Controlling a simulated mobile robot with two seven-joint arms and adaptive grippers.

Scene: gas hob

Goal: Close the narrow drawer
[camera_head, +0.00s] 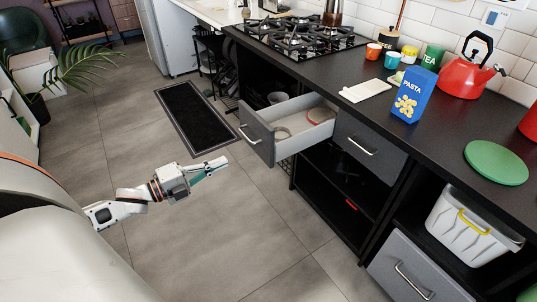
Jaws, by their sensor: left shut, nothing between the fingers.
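The narrow drawer (257,136) stands pulled out from under the black counter, with a grey front and a silver bar handle. Its light inside is visible, with a few small items in it, including a reddish ring-shaped one (320,115). My left gripper (218,164) is shut and empty. In the picture it is just left of and below the drawer front, in front of the grey floor, and looks apart from it. Its fingers point right, toward the drawer side. My right gripper is not in view.
A closed grey drawer (367,147) is right of the open one, above open black shelves. The counter (435,138) bears a gas hob (300,37), a blue pasta box (412,94), a red kettle (463,77) and a green round board (496,162). Floor around my gripper is clear; a dark mat (197,115) lies beyond.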

